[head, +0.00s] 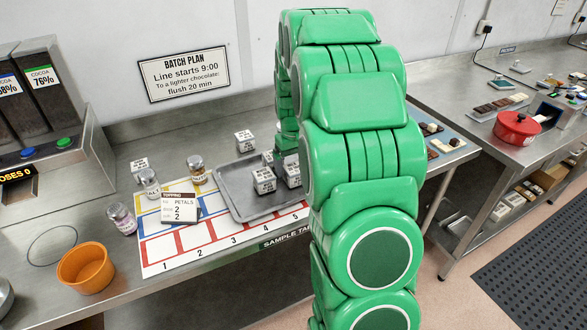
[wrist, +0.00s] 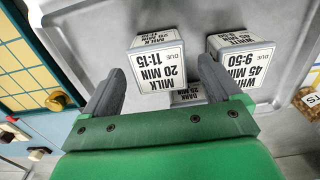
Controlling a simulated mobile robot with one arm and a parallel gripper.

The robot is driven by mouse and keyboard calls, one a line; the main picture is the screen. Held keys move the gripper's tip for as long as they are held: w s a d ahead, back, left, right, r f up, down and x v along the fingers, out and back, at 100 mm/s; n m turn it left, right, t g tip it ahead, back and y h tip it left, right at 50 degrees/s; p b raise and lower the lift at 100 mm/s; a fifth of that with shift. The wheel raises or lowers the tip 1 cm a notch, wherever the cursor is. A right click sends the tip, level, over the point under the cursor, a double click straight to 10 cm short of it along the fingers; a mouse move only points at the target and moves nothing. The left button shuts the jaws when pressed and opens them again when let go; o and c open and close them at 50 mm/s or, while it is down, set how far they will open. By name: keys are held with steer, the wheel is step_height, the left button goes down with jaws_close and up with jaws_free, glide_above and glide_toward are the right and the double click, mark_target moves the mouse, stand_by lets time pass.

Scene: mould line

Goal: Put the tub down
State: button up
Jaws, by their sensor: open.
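An orange tub (head: 86,268) stands upright on the steel counter at the lower left of the head view, apart from my arm. My gripper (wrist: 160,80) is open over a grey tray (head: 233,193). In the wrist view, a white cube labelled MILK 20 MIN (wrist: 160,68) shows between the two fingers; whether they touch it I cannot tell. A WHITE 45 MIN cube (wrist: 241,64) is just right of the right finger. A DARK cube (wrist: 187,95) is partly hidden behind the gripper's green bar. In the head view my arm hides the fingers.
Small jars (head: 196,170) and a topping card (head: 180,207) stand on or beside a numbered mat (head: 160,257). A thin circle (head: 52,246) marks bare counter left of the tub. A red pot (head: 516,128) stands on the right bench.

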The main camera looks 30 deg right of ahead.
mark_target(294, 167)
step_height(294, 167, up, 9)
steer(key=s+a+r, duration=0.4)
steer(key=s+a, duration=0.2)
steer(key=s, duration=0.2)
steer(key=s+a, duration=0.4)
steer(key=s, duration=0.6)
steer(key=s+a+g, duration=0.1)
steer(key=s+a, duration=0.3)
steer(key=s, duration=0.6)
steer(key=s+a, duration=0.4)
steer(key=s, duration=0.7)
steer(key=shift+f+g, duration=0.4)
